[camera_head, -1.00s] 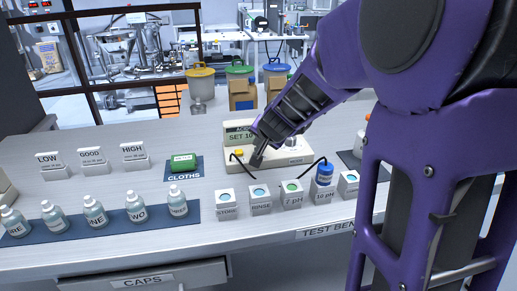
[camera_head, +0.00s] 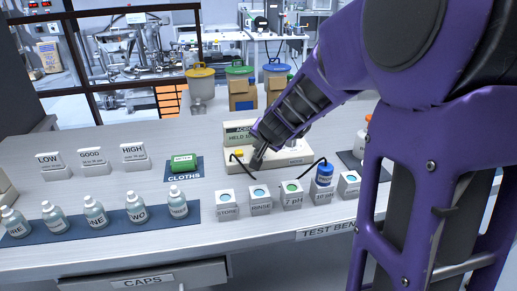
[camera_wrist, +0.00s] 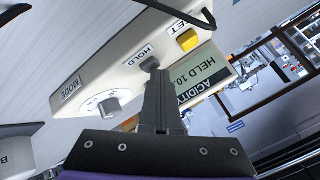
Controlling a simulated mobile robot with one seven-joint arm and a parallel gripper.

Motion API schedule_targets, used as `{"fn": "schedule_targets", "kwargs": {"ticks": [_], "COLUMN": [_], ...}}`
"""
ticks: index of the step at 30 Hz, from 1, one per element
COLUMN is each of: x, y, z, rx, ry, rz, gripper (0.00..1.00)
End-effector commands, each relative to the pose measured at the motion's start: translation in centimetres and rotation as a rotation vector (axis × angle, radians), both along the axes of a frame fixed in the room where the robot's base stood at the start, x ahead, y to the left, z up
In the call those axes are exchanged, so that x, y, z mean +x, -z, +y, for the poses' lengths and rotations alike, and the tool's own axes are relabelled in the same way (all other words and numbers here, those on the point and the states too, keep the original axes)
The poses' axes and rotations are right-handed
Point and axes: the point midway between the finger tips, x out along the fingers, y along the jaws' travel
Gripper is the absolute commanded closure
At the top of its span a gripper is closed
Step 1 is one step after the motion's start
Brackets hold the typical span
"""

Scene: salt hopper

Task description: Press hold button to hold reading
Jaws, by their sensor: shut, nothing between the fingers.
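The acidity meter (camera_head: 290,153) is a cream box on the bench, with a raised display (camera_head: 240,132) at its back left. In the wrist view the display (camera_wrist: 207,70) reads "HELD 10", its end cut off. The grey hold button (camera_wrist: 149,63) sits beside the "HOLD" label, between the yellow set button (camera_wrist: 187,40) and the round mode knob (camera_wrist: 110,107). My gripper (camera_head: 257,161) is shut and empty, pointing down at the meter. In the wrist view its fingertips (camera_wrist: 154,82) are at the hold button, partly covering it; contact is unclear.
Small labelled cups, including the rinse cup (camera_head: 260,209), stand in front of the meter. Black cables run from the meter's sides. A green cloth (camera_head: 184,162) lies left. Several bottles stand on a dark mat (camera_head: 110,221) at front left.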

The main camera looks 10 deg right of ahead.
Motion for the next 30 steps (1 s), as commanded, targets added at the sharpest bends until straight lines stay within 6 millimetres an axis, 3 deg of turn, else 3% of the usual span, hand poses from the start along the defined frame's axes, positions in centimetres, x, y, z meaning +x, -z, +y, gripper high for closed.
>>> {"fn": "schedule_targets", "kwargs": {"ticks": [8, 20, 30], "x": [0.0, 0.0, 0.0], "y": [-1.7, -1.9, -4.9], "z": [0.0, 0.0, 0.0], "rx": [0.001, 0.0, 0.001], "ry": [0.001, 0.0, -0.001], "rz": [0.0, 0.0, -0.001], "gripper": [1.0, 1.0, 1.0]}}
